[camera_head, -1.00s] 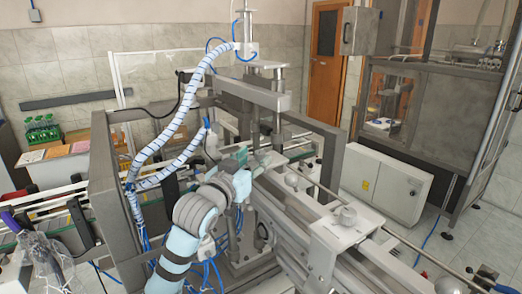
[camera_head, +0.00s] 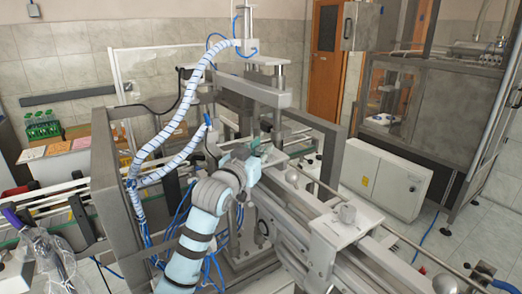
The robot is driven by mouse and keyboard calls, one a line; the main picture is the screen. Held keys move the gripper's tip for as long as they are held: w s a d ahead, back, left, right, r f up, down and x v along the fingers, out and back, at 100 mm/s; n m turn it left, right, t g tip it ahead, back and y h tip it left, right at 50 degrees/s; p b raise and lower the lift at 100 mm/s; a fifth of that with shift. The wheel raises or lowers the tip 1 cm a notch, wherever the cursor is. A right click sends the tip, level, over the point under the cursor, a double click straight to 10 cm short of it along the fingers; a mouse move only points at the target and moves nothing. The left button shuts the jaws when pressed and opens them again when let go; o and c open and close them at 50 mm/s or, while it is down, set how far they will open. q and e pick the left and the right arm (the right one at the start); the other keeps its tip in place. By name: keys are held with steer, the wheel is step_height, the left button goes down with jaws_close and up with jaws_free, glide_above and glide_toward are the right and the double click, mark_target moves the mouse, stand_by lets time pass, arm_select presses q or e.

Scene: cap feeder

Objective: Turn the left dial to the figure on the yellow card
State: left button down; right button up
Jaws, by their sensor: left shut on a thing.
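My left arm comes in from the bottom, and its gripper (camera_head: 262,152) reaches the machine bed below the press columns. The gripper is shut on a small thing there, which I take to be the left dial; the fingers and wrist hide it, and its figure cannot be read. I cannot make out a yellow card with a figure.
A white ribbed hose (camera_head: 160,150) hangs close to the left of my arm. Metal press columns (camera_head: 277,105) stand just behind the gripper. A rail with a bracket (camera_head: 342,228) runs to the right. A white cabinet (camera_head: 388,180) stands farther back.

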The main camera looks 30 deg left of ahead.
arm_select(q)
steer(key=shift+m+h, duration=0.3)
steer(key=shift+h, duration=0.2)
steer(key=shift+m+h, duration=0.3)
steer(key=shift+h, duration=0.1)
steer(key=shift+a+f+m+h+b, duration=0.15)
steer(key=shift+m+h+b, duration=0.45)
steer(key=shift+h, duration=0.5)
steer(key=m+g+h+b, duration=0.1)
steer(key=m+h+b, duration=0.1)
steer(key=h, duration=0.1)
steer(key=m+g+h+b, duration=0.2)
steer(key=h+b, duration=0.1)
steer(key=shift+f+m, duration=0.1)
steer(key=shift+m, duration=0.2)
steer(key=shift+m+g+h, duration=0.3)
steer(key=shift+m+h, duration=0.1)
steer(key=shift+h, duration=0.3)
steer(key=shift+r+m+g+h+b, duration=0.2)
steer(key=shift+m+g+h+b, duration=0.15)
steer(key=shift+m+g+h, duration=0.45)
steer(key=shift+d+m+g+h, duration=0.2)
steer(key=shift+m+g+h, duration=0.5)
steer(key=shift+g+h, duration=0.2)
